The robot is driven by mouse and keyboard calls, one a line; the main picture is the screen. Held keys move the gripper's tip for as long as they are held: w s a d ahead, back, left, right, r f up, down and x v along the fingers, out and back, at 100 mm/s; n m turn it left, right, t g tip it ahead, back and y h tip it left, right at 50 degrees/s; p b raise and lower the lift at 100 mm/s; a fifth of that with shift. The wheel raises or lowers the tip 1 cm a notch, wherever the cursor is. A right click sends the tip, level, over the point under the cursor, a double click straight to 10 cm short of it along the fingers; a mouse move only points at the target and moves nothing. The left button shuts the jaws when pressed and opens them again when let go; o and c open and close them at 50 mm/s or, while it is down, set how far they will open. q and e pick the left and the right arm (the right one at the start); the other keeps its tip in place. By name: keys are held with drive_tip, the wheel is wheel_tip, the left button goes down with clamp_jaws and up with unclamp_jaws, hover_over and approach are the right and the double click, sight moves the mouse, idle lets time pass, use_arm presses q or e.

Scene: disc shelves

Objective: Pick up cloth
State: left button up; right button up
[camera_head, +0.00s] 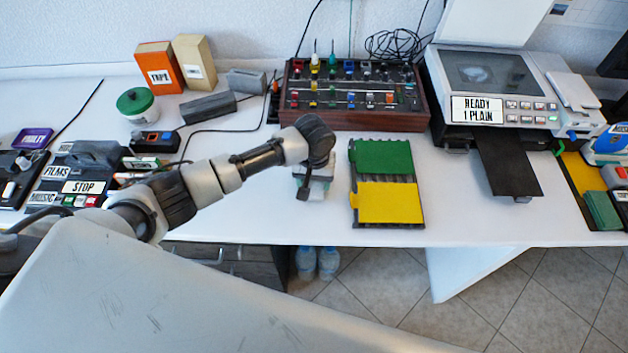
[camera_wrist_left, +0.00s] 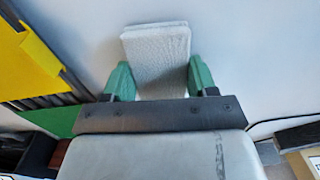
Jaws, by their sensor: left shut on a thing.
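The cloth (camera_wrist_left: 155,45) is a light grey, folded, flat rectangular pad. In the left wrist view it sits between the two green fingers of my left gripper (camera_wrist_left: 160,78), which is shut on it. The cloth's far end sticks out past the fingertips. In the head view my left gripper (camera_head: 312,175) is low over the white table, left of the green and yellow rack, and largely covers the cloth. I cannot tell whether the cloth still touches the table. My right gripper is not in view.
The rack (camera_head: 386,185) with green and yellow pieces is close to the right. A control box (camera_head: 352,97) with knobs stands behind, and a printer (camera_head: 490,95) stands at the right. The white table (camera_head: 270,212) is clear near its front edge.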

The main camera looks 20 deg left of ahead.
use_arm(q)
wheel_tip(320, 180, up, 4)
drive_tip(key=shift+r, duration=0.1)
drive_tip(key=w+d+r, duration=0.1)
drive_tip(key=d+r, duration=0.2)
drive_tip(key=d, duration=0.2)
drive_tip(key=w+d+r+b, duration=0.1)
drive_tip(key=d+r, duration=0.2)
drive_tip(key=d, duration=0.3)
drive_tip(key=shift+w+d+r, duration=0.2)
drive_tip(key=shift+d+r, duration=0.05)
